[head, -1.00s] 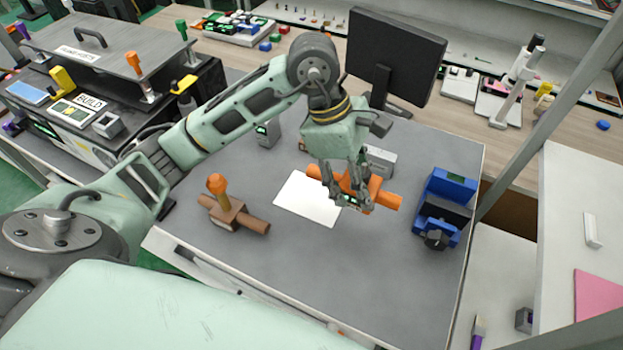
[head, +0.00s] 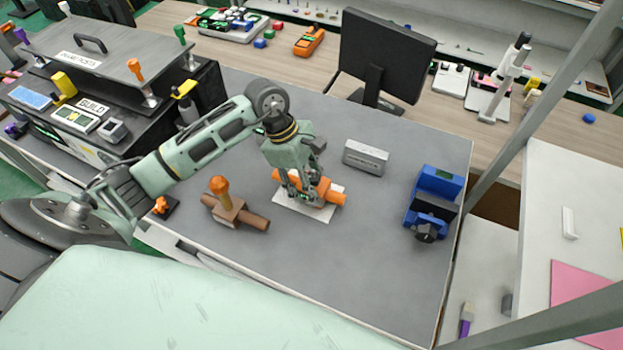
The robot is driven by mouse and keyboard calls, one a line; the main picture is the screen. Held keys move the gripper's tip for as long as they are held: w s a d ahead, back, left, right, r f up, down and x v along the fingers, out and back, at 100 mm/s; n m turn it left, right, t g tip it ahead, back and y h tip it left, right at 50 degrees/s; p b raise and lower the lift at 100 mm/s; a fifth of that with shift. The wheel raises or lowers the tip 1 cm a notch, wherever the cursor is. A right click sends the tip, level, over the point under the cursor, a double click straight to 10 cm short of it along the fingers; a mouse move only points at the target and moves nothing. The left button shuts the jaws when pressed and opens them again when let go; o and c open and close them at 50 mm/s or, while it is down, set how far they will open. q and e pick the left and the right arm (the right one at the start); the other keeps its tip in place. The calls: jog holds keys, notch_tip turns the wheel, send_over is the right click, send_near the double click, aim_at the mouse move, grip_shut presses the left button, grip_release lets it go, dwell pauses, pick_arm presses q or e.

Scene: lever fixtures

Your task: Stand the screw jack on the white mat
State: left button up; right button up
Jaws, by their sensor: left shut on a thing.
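The orange screw jack (head: 336,198), with its thick bar lying crosswise, is in the middle of the head view. My left gripper (head: 308,200) points down and is shut on it. The white mat (head: 299,209) lies on the grey table directly under the jack, which covers part of it. The jack is at or just above the mat; I cannot tell whether it touches. The fingers hide the middle of the jack. My right gripper is not in view.
A brown fixture with an orange knob (head: 227,213) stands left of the mat. A grey box (head: 366,157) stands behind it to the right. A blue vise-like device (head: 432,205) is at the table's right edge. The table front (head: 340,265) is clear.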

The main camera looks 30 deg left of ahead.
aim_at(296, 179)
pick_arm(q)
jog(key=shift+f, duration=0.1)
jog(key=o, duration=1)
jog(key=shift+c, duration=0.2)
jog(key=o, duration=0.4)
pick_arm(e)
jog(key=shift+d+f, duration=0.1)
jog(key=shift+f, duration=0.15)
pick_arm(q)
jog(key=shift+r, duration=0.25)
jog(key=b+v, duration=0.4)
jog(key=v, duration=0.7)
jog(key=shift+a+r, duration=0.25)
jog(key=shift+r, duration=0.1)
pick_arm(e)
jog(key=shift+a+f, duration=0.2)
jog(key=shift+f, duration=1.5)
